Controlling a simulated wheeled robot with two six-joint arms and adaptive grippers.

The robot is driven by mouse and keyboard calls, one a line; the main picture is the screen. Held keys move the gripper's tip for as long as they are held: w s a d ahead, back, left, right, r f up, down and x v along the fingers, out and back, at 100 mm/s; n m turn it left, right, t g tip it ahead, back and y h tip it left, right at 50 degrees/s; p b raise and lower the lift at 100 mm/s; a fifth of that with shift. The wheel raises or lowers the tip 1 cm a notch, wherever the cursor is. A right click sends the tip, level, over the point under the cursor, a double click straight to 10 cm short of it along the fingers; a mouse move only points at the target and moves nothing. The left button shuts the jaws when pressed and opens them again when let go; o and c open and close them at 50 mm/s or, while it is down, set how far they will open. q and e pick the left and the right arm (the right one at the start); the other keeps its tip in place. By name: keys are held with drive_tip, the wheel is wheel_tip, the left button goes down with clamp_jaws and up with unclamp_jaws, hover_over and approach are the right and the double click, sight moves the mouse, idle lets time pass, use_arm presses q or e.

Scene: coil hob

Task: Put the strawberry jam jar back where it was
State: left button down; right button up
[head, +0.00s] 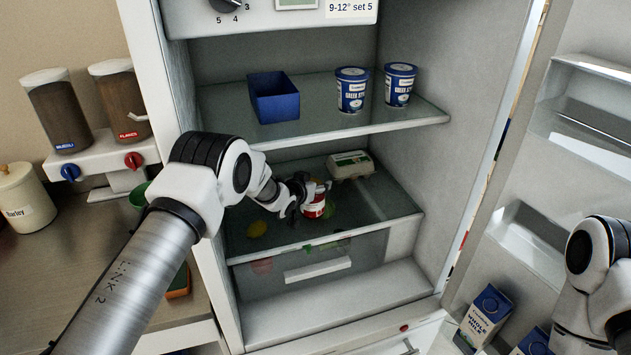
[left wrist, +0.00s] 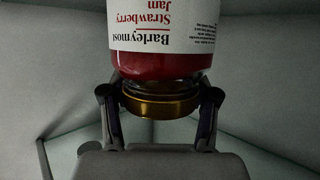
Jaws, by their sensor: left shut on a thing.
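The strawberry jam jar (head: 315,206) is inside the open fridge, over the lower glass shelf (head: 378,205). It has red contents, a white label and a gold lid; the left wrist view shows it large and upside down in the picture (left wrist: 165,60). My left gripper (head: 303,194) reaches in from the left and is shut on the jar around its lid; both fingers show beside the lid in the left wrist view (left wrist: 160,103). I cannot tell whether the jar's base touches the shelf. My right arm shows at the right edge, but its gripper is out of view.
The upper shelf (head: 330,132) holds a blue bin (head: 273,97) and two yogurt tubs (head: 352,90). The open door (head: 535,200) is at right, with a milk carton (head: 484,316) low down.

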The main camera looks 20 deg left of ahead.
use_arm(q)
drive_tip(key=shift+w+a+f, duration=0.1)
drive_tip(key=shift+w+f, duration=0.05)
drive_tip(key=shift+f, duration=0.3)
drive_tip(key=shift+f, duration=0.1)
drive_tip(key=shift+c, duration=1.4)
unclamp_jaws()
drive_tip(key=shift+f, duration=0.1)
